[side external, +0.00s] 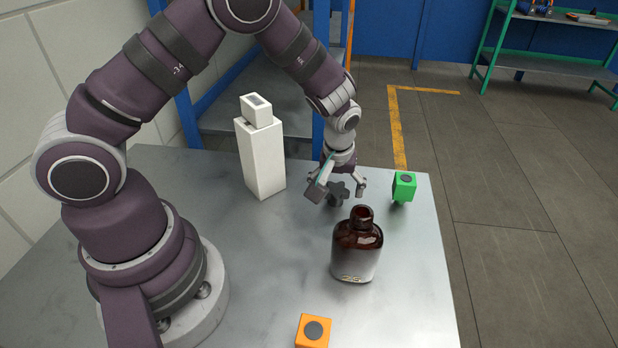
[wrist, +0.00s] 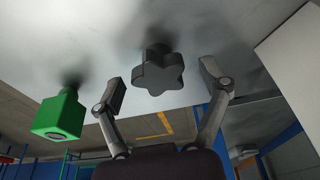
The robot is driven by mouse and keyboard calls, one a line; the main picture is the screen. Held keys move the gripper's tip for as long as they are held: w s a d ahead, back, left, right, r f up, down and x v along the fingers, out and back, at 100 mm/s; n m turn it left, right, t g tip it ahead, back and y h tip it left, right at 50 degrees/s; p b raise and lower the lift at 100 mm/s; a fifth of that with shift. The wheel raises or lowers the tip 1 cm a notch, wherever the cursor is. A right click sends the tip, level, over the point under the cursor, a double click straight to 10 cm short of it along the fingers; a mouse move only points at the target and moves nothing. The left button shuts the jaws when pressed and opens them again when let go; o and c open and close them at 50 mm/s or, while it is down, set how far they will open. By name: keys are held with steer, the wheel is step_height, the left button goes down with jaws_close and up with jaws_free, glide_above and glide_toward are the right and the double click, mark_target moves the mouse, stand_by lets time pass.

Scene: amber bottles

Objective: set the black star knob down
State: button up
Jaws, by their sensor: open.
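The black star knob (side external: 338,192) stands on the grey metal table behind the amber bottle, star head up. In the wrist view the knob (wrist: 158,72) sits between the two fingers, with a gap on each side. My gripper (side external: 336,190) is open around the knob, low over the table. Its fingers also show spread apart in the wrist view (wrist: 162,86). In the side view a finger partly covers the knob's left side.
An amber bottle (side external: 357,246) stands in front of the knob. A green block (side external: 404,186) is to the right near the table edge, and an orange block (side external: 313,331) is at the front. A tall white box (side external: 261,158) stands to the left. The table's (side external: 270,260) middle is clear.

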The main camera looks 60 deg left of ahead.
steer(key=v, duration=1.2)
steer(key=s+r+m+t+h, duration=0.1)
steer(key=s+r+m, duration=0.3)
steer(key=s, duration=0.2)
steer(key=s+r+m+t+h, duration=0.1)
steer(key=s+r+m+t, duration=0.1)
steer(key=s+r+m, duration=0.2)
steer(key=shift+s+a+m, duration=0.45)
steer(key=shift+s+m, duration=0.05)
steer(key=shift+s, duration=0.7)
